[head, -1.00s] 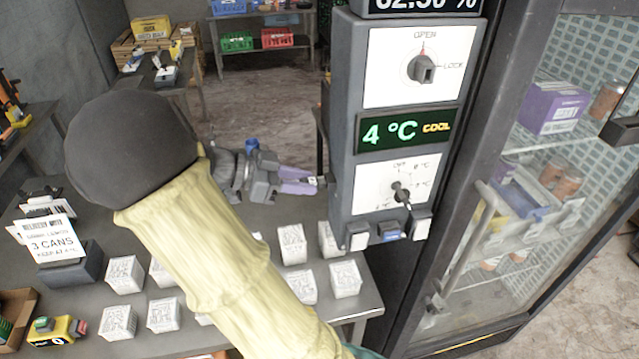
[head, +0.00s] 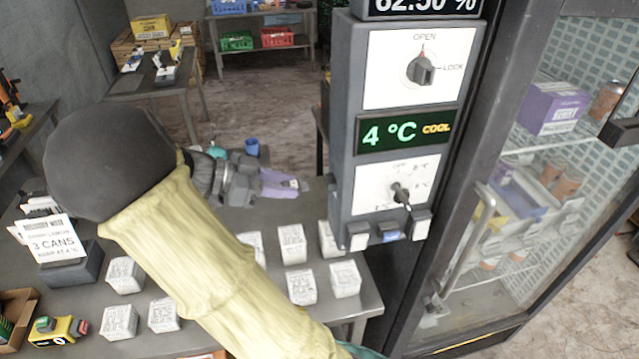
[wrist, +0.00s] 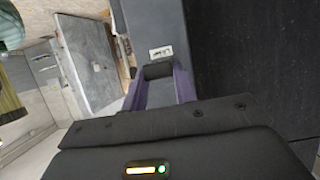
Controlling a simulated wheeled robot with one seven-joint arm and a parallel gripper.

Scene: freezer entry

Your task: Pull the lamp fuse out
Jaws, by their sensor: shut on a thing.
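My gripper (head: 292,186) has purple fingers and is left of the grey control panel (head: 341,120) in the head view, with a gap between them. In the wrist view its two fingers (wrist: 158,82) are shut on a small dark block, the lamp fuse (wrist: 158,70). A small white label (wrist: 161,52) with dark marks, too small to read, is on the grey surface just beyond the fuse. In the head view the fuse is too small to make out clearly at the fingertips.
The panel carries an OPEN/LOCK knob (head: 421,70), a 4 °C display (head: 409,130) and a temperature knob (head: 401,194). A glass-doored freezer (head: 540,200) stands at right.

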